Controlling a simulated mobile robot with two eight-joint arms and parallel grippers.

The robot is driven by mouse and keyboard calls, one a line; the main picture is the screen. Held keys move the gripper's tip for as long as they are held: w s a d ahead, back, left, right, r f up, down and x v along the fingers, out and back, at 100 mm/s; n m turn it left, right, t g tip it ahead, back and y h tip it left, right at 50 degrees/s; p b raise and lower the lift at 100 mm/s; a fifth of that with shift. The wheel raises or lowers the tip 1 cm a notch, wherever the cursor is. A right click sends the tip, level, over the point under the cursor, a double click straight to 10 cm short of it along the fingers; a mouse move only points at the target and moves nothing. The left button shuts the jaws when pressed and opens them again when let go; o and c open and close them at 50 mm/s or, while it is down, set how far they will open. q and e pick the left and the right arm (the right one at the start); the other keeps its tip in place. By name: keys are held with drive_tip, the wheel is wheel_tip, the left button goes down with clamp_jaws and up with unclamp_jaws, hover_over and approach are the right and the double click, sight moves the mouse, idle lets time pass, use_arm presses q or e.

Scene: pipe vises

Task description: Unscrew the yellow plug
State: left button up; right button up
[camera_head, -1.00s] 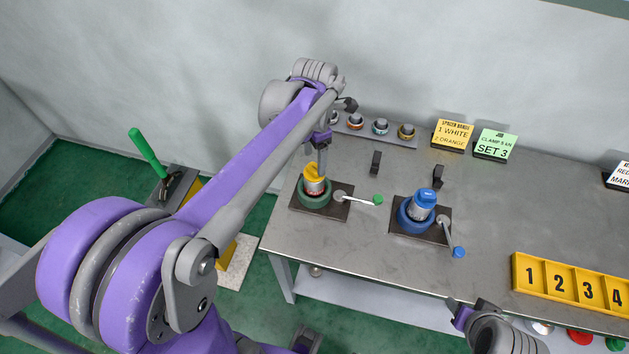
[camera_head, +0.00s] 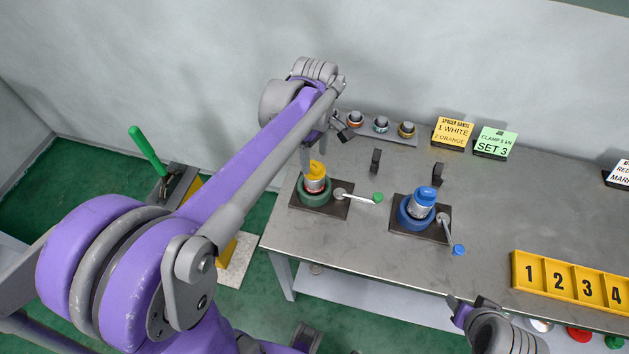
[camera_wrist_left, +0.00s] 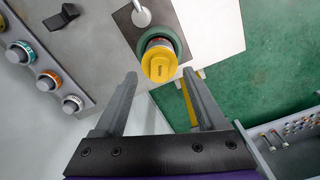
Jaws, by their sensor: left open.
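The yellow plug (camera_head: 316,170) sits on top of a pipe held upright in the green vise (camera_head: 313,199) at the left end of the bench. In the left wrist view the plug (camera_wrist_left: 160,64) shows its yellow top with a raised bar, and the green ring of the vise is around the pipe. My left gripper (camera_wrist_left: 162,100) is open, its two fingers apart with nothing between them, and the plug lies beyond the fingertips. In the head view the gripper is above the plug, partly hidden by its arm. My right gripper (camera_head: 472,308) is at the bottom; its jaws are unclear.
A blue vise (camera_head: 413,216) with a blue-capped pipe stands to the right, with a crank handle. A rack with several ringed fittings (camera_head: 381,124) lies at the back. Signs (camera_head: 453,132) stand behind. A yellow numbered tray (camera_head: 571,282) is at the right front.

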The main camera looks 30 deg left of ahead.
use_arm(q)
drive_tip(key=m, duration=1.1)
drive_tip(key=shift+m, duration=0.4)
drive_tip(key=m, duration=0.5)
drive_tip(key=shift+a+m, duration=0.1)
drive_tip(key=shift+m, duration=0.3)
drive_tip(key=m, duration=0.5)
drive_tip(key=shift+m, duration=0.4)
drive_tip(key=shift+f, duration=0.1)
drive_tip(key=shift+f+b, duration=0.6)
drive_tip(key=shift+f, duration=0.45)
drive_tip(key=shift+w, duration=0.1)
